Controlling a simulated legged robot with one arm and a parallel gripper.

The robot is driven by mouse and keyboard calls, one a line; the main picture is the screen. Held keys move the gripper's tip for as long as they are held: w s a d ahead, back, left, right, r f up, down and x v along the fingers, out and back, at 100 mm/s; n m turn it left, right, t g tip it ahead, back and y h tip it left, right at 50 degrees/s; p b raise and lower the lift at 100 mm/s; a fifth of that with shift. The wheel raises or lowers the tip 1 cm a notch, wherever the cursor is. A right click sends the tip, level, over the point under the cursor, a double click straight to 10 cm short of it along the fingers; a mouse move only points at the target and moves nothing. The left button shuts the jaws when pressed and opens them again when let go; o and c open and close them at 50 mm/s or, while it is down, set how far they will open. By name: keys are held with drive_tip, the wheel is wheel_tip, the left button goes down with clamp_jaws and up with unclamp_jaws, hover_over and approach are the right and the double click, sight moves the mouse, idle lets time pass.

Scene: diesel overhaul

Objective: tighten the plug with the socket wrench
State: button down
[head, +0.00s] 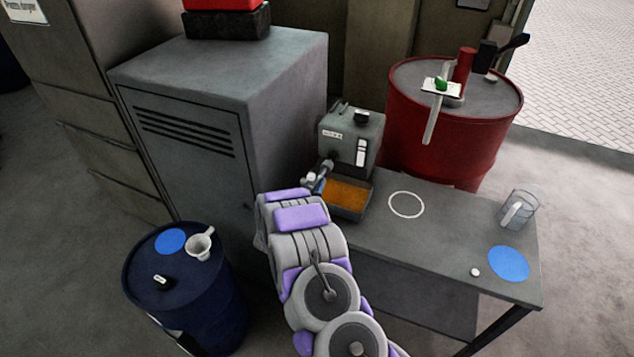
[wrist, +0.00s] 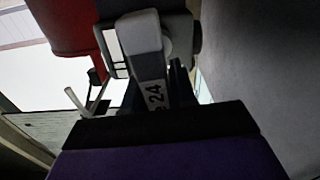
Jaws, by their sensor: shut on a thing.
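My gripper is shut on the socket wrench, a grey tool marked 24 (wrist: 153,92) in the wrist view. My gripper (wrist: 158,100) shows there as dark fingers around the wrench's handle. The wrench's thick end points away from me, towards a grey unit. In the head view, my arm reaches to the left side of the small grey unit (head: 349,139), which has a dark cap on top and a pale sight glass. The plug cannot be made out; the wrench and my arm cover that area.
A tray of orange-brown liquid (head: 347,195) sits in front of the unit on the grey table (head: 420,245). The table also holds a clear jug (head: 518,210) and a blue disc (head: 509,264). A red drum (head: 440,130), grey cabinet (head: 215,110) and blue drum (head: 190,290) stand around.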

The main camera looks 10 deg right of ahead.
drive_tip(key=shift+s, duration=0.1)
drive_tip(key=v, duration=0.6)
drive_tip(key=shift+b, duration=0.4)
